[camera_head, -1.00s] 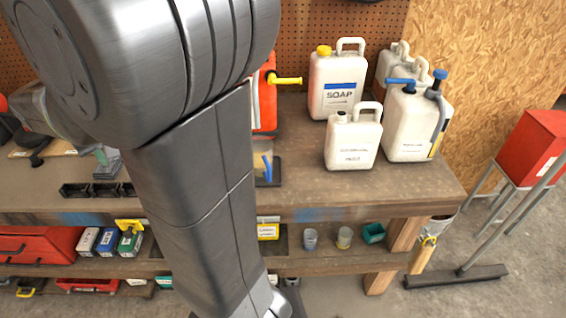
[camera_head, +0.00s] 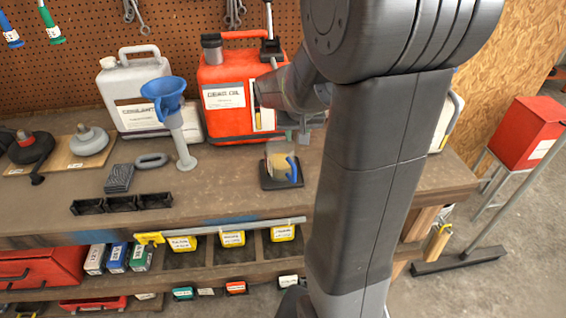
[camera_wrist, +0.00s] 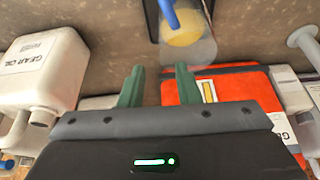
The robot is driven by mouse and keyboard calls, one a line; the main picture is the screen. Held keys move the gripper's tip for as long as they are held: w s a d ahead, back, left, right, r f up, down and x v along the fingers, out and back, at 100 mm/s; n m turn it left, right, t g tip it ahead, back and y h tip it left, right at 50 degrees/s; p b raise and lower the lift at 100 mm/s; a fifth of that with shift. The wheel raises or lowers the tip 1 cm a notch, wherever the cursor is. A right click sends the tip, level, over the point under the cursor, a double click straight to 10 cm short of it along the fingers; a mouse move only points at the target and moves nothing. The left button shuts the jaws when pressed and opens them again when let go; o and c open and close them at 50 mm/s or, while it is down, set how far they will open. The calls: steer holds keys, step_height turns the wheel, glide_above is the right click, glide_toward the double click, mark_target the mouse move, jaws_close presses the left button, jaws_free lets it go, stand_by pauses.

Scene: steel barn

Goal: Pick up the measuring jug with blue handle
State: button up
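The measuring jug (camera_head: 277,163) is small and clear with a blue handle. It stands on a dark square pad (camera_head: 268,184) near the middle of the workbench. In the wrist view the jug (camera_wrist: 200,48) shows at the top, just right of centre, with something yellowish inside and its blue handle toward the top edge. My gripper (camera_wrist: 158,76) is open, its two green fingers apart with nothing between them. The jug lies beyond the fingertips, a little to their right, and is not touched. In the head view my arm hides much of the gripper, which hangs above and behind the jug.
A red oil can (camera_head: 224,98) stands behind the jug, close to my wrist. A white coolant jug (camera_head: 130,95) and blue funnel (camera_head: 165,100) stand left. Black trays (camera_head: 122,203) lie front left. My arm hides the bench's right part. Bare bench lies in front of the jug.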

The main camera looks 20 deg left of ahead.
mark_target(284, 164)
steer(key=shift+p+x, duration=0.45)
steer(key=shift+x, duration=2.7)
steer(key=shift+s+a, duration=0.1)
jaws_close()
